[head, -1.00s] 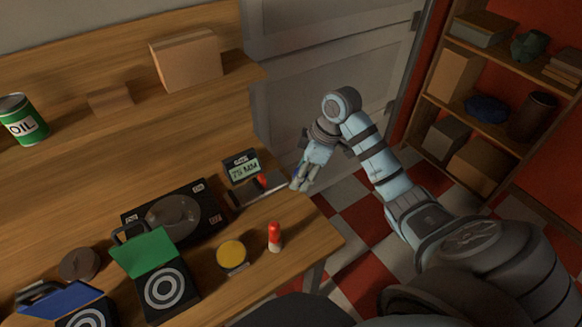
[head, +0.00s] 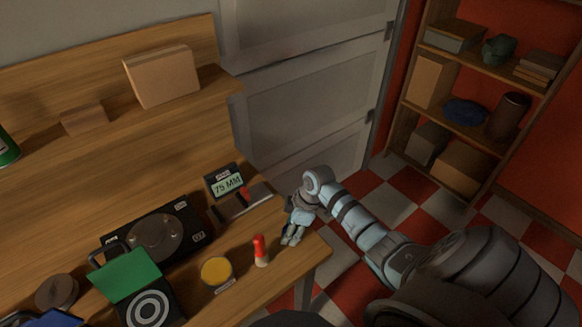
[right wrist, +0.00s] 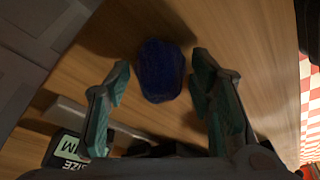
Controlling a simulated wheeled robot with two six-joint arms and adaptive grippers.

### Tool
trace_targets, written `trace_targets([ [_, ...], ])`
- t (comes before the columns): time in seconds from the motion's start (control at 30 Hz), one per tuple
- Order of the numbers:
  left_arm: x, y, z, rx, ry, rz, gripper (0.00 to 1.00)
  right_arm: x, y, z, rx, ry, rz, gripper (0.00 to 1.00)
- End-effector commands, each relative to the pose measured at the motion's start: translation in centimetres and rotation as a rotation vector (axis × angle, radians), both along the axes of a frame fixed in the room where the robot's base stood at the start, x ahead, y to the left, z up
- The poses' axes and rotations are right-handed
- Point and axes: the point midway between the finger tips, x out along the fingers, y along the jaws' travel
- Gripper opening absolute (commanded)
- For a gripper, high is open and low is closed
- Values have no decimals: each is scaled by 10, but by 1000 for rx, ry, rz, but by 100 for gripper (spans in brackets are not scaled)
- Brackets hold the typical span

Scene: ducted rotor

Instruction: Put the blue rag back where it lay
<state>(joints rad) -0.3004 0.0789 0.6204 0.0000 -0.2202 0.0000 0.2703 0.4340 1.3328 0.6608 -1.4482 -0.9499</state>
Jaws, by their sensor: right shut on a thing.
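The blue rag (right wrist: 160,70) is a dark blue, crumpled lump between the fingertips of my right gripper (right wrist: 162,78) in the right wrist view, with bench wood behind it. In the head view my right gripper (head: 290,238) points down at the right end of the wooden bench (head: 285,275), just right of a red and white peg (head: 260,250). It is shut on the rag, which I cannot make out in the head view. Whether the rag touches the bench is unclear. My left gripper is out of view.
A gauge with a "75 MM" display (head: 228,188) stands behind the gripper. A yellow-topped round tin (head: 216,271), a black unit (head: 155,235) and a green-lidded box (head: 130,275) are left. Another blue lump (head: 465,112) lies on the right shelves. Bare wood lies near the bench's right corner.

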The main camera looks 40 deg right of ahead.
Motion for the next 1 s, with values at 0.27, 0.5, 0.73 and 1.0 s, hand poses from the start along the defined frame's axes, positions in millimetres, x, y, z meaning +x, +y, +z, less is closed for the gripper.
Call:
trace_targets([
  [0.27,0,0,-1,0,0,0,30,0,0,-2,0,0,-1,59],
  [0.5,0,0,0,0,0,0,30,0,0,-1,1,0,-1,69],
  [0.73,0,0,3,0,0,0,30,0,-1,6,0,-2,-2,69],
  [1.0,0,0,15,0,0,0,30,-13,-17,70,-4,-4,0,69],
])
